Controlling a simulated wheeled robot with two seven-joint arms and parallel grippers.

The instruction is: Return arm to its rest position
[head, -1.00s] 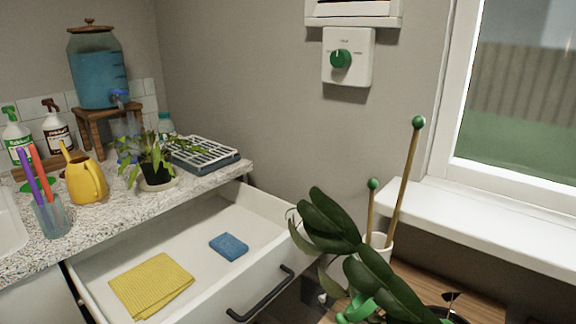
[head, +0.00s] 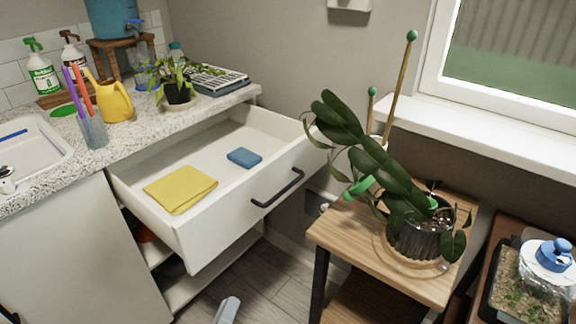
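A small light grey piece (head: 227,310) shows at the bottom edge in the head view, low over the floor and in front of the drawer. It looks like part of my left gripper, but most of it is cut off by the frame. Its fingers cannot be made out, and it does not touch the drawer or the plant table. I see nothing held there. My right gripper is not in view.
The white drawer (head: 222,223) stands open, holding a yellow cloth (head: 180,189) and blue sponge (head: 244,158). A wooden table (head: 345,238) bears a leaning, large-leaved plant (head: 385,172). A terrarium (head: 528,285) stands at right. Bare floor (head: 275,277) lies between drawer and table.

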